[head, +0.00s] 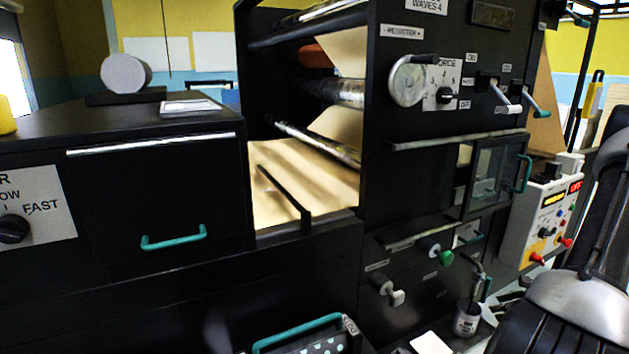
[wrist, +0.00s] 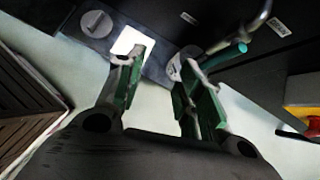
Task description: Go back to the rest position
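My gripper (wrist: 158,85) shows in the wrist view with its two green-padded fingers apart and nothing between them. It hangs near the lower front of a black machine. In the head view my arm fills the lower right corner, and the gripper itself cannot be made out clearly there. The black machine (head: 440,110) carries rollers and a brown paper web (head: 300,180).
A control box (head: 540,220) with coloured knobs stands beside my arm. A teal handle (wrist: 228,54) is close to the right finger. A slatted brown thing (wrist: 25,105) lies at left.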

